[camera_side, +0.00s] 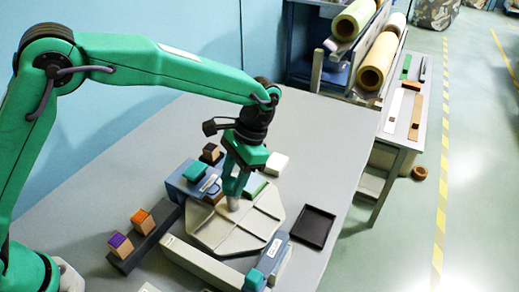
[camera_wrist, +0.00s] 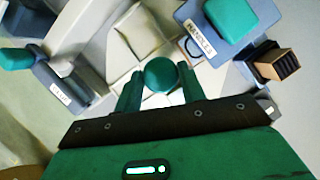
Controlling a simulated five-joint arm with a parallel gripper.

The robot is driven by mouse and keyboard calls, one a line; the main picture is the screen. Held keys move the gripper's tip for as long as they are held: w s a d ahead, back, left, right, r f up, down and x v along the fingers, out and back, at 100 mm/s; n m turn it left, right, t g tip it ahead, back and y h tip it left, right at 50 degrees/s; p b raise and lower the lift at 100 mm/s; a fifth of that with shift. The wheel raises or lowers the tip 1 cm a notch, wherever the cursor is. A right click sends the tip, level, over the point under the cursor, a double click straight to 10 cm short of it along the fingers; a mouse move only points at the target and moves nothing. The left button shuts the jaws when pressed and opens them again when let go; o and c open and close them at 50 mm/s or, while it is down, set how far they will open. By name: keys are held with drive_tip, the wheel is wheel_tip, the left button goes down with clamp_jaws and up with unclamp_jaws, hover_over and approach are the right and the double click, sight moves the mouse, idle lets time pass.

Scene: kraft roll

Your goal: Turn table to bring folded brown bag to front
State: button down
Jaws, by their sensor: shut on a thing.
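The turntable (camera_side: 215,232) is a pale many-sided plate with raised dividers, on the grey table. In the wrist view, my fingers (camera_wrist: 160,92) stand on both sides of the post's round green top (camera_wrist: 160,74). A small brown patch shows behind my gripper in the side view, partly hidden; I cannot tell whether it is the folded brown bag. A pale block-like piece (camera_wrist: 138,30) shows on the plate in the wrist view.
A black tray (camera_side: 312,227) lies to the right. A dark rack (camera_side: 140,243) holds purple- and orange-topped brown blocks. A white block (camera_side: 277,163) sits behind.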

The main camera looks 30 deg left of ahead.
drive_tip(key=shift+m, duration=0.8)
drive_tip(key=shift+d+f, duration=0.1)
drive_tip(key=c, duration=0.9)
unclamp_jaws()
drive_tip(key=shift+o, duration=0.2)
drive_tip(key=v, duration=0.7)
drive_tip(key=shift+r, duration=0.4)
drive_tip(key=shift+w, duration=0.1)
